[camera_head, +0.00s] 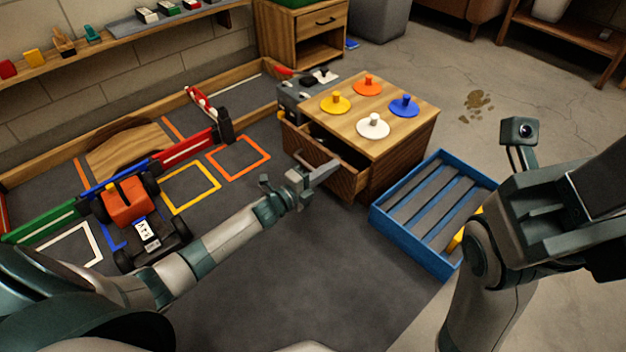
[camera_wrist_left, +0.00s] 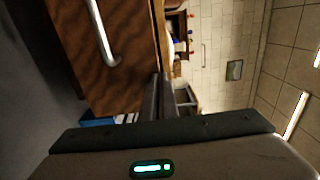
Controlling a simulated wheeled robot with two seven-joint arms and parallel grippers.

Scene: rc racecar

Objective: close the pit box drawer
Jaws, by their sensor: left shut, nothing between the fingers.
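The wooden pit box (camera_head: 398,160) stands right of centre in the head view. Its drawer (camera_head: 320,163) is partly open, pulled out towards the lower left, with a dark gap behind its front. My left gripper (camera_head: 330,173) is shut and empty at the drawer front; contact cannot be told. In the left wrist view the wooden drawer front (camera_wrist_left: 125,65) fills the upper left with a metal handle (camera_wrist_left: 102,35). The shut fingers (camera_wrist_left: 161,85) lie near its edge. My right arm is at the right edge of the head view; its fingers cannot be made out.
Yellow, orange, blue and white knobbed discs sit on the box top. A blue slatted tray (camera_head: 425,212) stands right of the box. The dark mat (camera_head: 300,275) in front is clear.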

